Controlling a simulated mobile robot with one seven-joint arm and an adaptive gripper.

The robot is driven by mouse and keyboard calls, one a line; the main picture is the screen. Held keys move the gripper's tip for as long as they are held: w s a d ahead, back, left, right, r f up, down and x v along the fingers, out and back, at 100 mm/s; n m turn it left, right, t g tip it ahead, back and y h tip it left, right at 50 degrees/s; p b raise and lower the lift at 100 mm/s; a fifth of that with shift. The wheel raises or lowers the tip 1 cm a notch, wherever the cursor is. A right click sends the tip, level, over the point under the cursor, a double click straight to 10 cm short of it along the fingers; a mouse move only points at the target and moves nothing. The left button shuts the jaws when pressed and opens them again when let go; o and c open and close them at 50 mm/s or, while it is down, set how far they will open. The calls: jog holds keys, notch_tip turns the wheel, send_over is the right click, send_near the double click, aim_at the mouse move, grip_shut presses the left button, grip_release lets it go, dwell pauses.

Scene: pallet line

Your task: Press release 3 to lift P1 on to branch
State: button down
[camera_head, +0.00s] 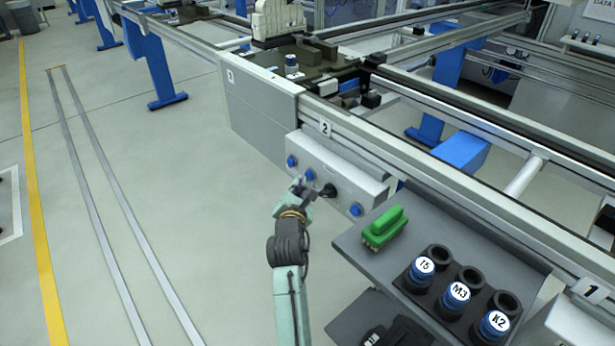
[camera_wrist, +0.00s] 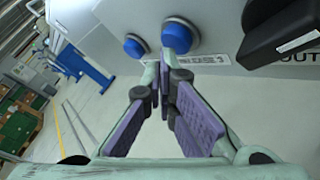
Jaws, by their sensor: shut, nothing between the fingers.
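A grey control box (camera_head: 345,178) on the conveyor's side carries several blue buttons and a black knob (camera_head: 330,190). Two blue buttons (camera_head: 291,161) (camera_head: 310,174) sit at its left end, and another blue button (camera_head: 355,210) sits at its right. My gripper (camera_head: 303,186) is shut and empty, just in front of the left pair. In the wrist view, one blue button (camera_wrist: 135,46) is left of the fingertips and another blue button (camera_wrist: 177,38) is right at them. I cannot tell whether they touch. A dark pallet (camera_head: 320,66) sits on the conveyor; no P1 label is readable.
A grey shelf (camera_head: 362,256) to the right holds a green block (camera_head: 384,228) and several black holders, some with parts marked T5, M3 and K2. Conveyor rails (camera_head: 440,175) run behind the box. Open floor (camera_head: 190,200) lies to the left.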

jog(key=shift+w+d, duration=0.3)
jog(key=shift+d, duration=0.1)
dwell(0.9)
jog(key=shift+s+a+p, duration=0.35)
jog(key=shift+s+a, duration=0.25)
jog(key=shift+a, duration=0.1)
